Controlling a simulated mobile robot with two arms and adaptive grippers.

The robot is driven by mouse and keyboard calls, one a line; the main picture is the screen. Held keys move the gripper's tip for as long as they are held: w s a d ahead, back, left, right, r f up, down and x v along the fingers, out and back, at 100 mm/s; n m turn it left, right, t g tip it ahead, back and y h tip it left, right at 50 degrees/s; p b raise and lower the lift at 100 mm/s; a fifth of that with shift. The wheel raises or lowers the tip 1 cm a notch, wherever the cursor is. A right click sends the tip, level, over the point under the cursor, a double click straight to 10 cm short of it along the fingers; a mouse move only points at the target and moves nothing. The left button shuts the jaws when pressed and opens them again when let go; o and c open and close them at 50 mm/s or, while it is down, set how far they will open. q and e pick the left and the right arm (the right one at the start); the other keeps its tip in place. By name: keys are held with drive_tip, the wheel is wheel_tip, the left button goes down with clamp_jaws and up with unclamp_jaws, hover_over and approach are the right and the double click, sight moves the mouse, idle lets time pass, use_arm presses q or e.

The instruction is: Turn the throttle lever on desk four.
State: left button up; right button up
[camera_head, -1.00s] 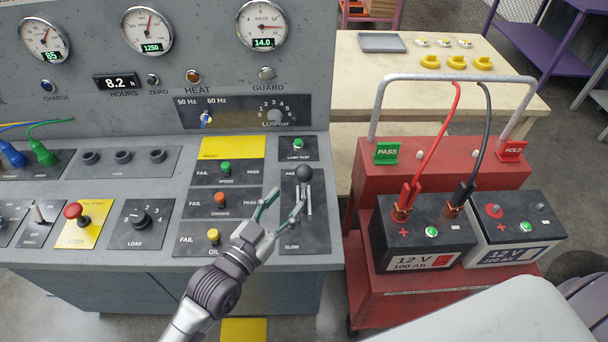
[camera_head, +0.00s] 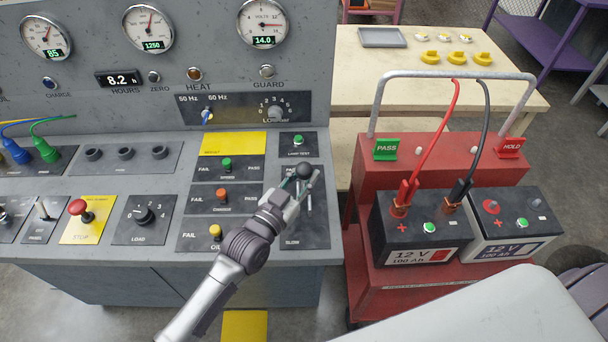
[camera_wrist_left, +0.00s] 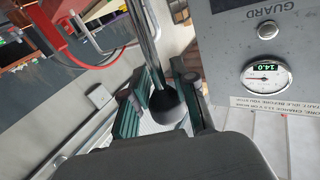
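The throttle lever (camera_head: 304,171) has a round black knob and stands on a dark panel marked SLOW (camera_head: 292,242) at its lower end, on the right side of the desk. My left gripper (camera_head: 299,184) reaches it from below, with its green-padded fingers apart on either side of the knob. In the left wrist view the knob (camera_wrist_left: 167,106) lies between the fingers (camera_wrist_left: 165,78), close to the right one, with a gap to the left one. Contact cannot be told. The lever's slot is partly hidden by the gripper. My right gripper is not in view.
Left of the lever are FAIL/PASS switches (camera_head: 222,198), a LOAD knob (camera_head: 144,214) and a red stop button (camera_head: 78,208). A lamp-test button (camera_head: 298,140) sits just above. A red cart (camera_head: 420,150) with two batteries stands at the right.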

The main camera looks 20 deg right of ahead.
use_arm(q)
clamp_jaws()
drive_tip(key=shift+w, duration=0.1)
drive_tip(key=shift+r, duration=0.15)
drive_tip(key=shift+s+b, duration=0.2)
drive_tip(key=shift+b, duration=0.55)
drive_tip(key=shift+r+t+h, duration=0.2)
drive_tip(key=shift+t+h, duration=0.1)
drive_tip(key=o, duration=0.6)
unclamp_jaws()
drive_tip(key=shift+d, duration=0.15)
drive_tip(key=v, duration=1.2)
drive_tip(key=shift+s+a, duration=0.2)
drive_tip(key=shift+a, duration=0.15)
